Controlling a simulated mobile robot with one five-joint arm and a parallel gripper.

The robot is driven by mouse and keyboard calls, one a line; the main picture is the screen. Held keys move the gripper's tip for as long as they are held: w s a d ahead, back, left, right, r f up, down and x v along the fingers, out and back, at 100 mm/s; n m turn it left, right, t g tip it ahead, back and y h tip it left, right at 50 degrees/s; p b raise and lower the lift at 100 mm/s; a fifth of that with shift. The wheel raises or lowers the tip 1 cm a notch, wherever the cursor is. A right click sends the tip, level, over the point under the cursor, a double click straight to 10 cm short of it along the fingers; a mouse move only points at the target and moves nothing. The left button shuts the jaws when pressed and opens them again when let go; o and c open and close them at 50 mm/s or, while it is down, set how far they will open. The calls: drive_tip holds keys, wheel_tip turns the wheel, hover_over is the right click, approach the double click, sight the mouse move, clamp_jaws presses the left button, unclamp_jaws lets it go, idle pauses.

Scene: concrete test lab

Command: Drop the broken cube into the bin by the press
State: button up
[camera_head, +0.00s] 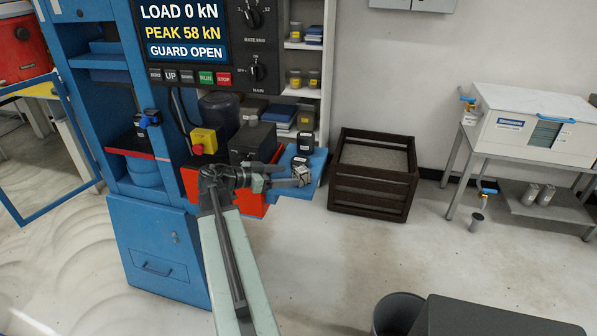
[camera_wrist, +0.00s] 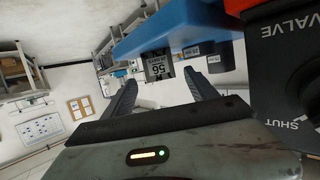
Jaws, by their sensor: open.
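A small grey cube (camera_head: 302,173) with dark marks sits by the blue tray (camera_head: 319,165) to the right of the press (camera_head: 160,230). In the wrist view a grey block marked 56 (camera_wrist: 157,66) shows beyond my fingertips, against the blue tray (camera_wrist: 180,25). My gripper (camera_head: 298,181) is at the cube in the head view. In the wrist view my gripper (camera_wrist: 160,82) is open, with the block in the gap between the fingers; contact cannot be told. A dark slatted crate (camera_head: 373,205) with grey material inside stands right of the press.
Dark blocks (camera_head: 305,143) stand on the tray behind the cube. A black valve box (camera_wrist: 285,70) is close on the right in the wrist view. A grey round bin (camera_head: 398,315) stands at the front. Floor between it and the crate is clear.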

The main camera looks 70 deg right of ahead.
drive_tip(key=shift+v, duration=1.15)
drive_tip(key=w+a+f+n+t+y, duration=0.2)
drive_tip(key=w+a+f+n+t, duration=0.3)
drive_tip(key=w+a, duration=0.6)
drive_tip(key=w+a+f+n+t+y, duration=0.1)
drive_tip(key=w+a+f+n+t, duration=0.1)
drive_tip(key=w+a+f+n, duration=0.65)
drive_tip(key=w+a+f+n+t+y, duration=0.1)
drive_tip(key=w+a, duration=0.3)
drive_tip(key=a, duration=0.6)
drive_tip(key=w+a+n+t+y, duration=0.1)
drive_tip(key=w+a+n, duration=0.3)
drive_tip(key=a, duration=0.6)
drive_tip(key=shift+w+f+y, duration=0.3)
drive_tip(key=shift+f+y, duration=0.1)
drive_tip(key=shift+y, duration=0.4)
drive_tip(key=shift+o, duration=0.4)
drive_tip(key=w+a+f+n+y, duration=0.1)
drive_tip(key=a+n+y, duration=0.3)
drive_tip(key=a, duration=1.7)
drive_tip(key=n, duration=0.4)
drive_tip(key=shift+w+f+t, duration=0.15)
drive_tip(key=shift+f+t, duration=0.1)
drive_tip(key=shift+t, duration=0.15)
drive_tip(key=shift+d, duration=0.1)
